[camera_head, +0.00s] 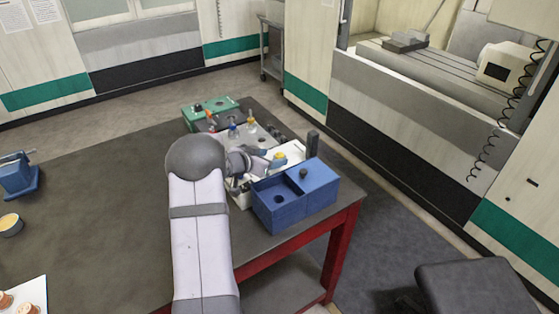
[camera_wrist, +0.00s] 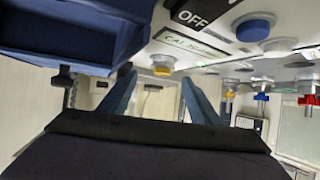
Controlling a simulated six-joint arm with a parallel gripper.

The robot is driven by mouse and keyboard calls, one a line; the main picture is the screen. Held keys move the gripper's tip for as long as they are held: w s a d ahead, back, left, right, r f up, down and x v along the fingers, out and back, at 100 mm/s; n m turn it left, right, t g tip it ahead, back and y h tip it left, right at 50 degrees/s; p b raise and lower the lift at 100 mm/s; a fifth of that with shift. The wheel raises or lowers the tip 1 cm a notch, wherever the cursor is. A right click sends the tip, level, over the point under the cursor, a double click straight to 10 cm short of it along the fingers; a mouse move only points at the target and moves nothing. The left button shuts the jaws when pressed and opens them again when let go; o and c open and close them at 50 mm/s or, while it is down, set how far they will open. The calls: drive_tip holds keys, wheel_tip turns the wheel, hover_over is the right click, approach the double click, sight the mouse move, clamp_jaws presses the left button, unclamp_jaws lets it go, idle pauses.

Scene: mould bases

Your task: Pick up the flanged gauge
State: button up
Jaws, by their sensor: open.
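My gripper (camera_wrist: 156,82) is open in the wrist view, with two blue-grey fingers spread apart and nothing seen held between them. In the head view my gripper is small and partly hidden by my arm, close to the white panel and the blue box (camera_head: 280,207). I cannot tell for sure which thing is the flanged gauge. A small dark round piece (camera_head: 303,173) stands at the blue box, and a dark upright post (camera_head: 312,143) rises behind it. A yellow knob (camera_head: 279,158) is near my gripper; a yellow knob also shows in the wrist view (camera_wrist: 162,65), beyond the fingertips.
The blue box fills the upper left of the wrist view (camera_wrist: 80,30). A green base (camera_head: 208,109) and a row of bases with coloured knobs, one blue (camera_head: 232,131), run along the table's far right edge.

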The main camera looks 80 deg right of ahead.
sight(278, 156)
drive_tip(key=shift+p+x, duration=0.8)
drive_tip(key=shift+x, duration=1.45)
drive_tip(key=shift+w, duration=0.2)
drive_tip(key=shift+c, duration=0.3)
drive_tip(key=shift+d+r, duration=0.1)
clamp_jaws()
drive_tip(key=shift+r, duration=0.1)
wheel_tip(278, 156, up, 10)
drive_tip(key=w+a+r+m+g+p, duration=0.2)
drive_tip(key=a+p, duration=0.6)
drive_tip(key=a, duration=0.4)
drive_tip(key=s+a+m+g+y+p, duration=0.2)
drive_tip(key=s+a, duration=0.3)
drive_tip(key=shift+a+r+m+y, duration=0.2)
drive_tip(key=shift+r+m+y, duration=0.1)
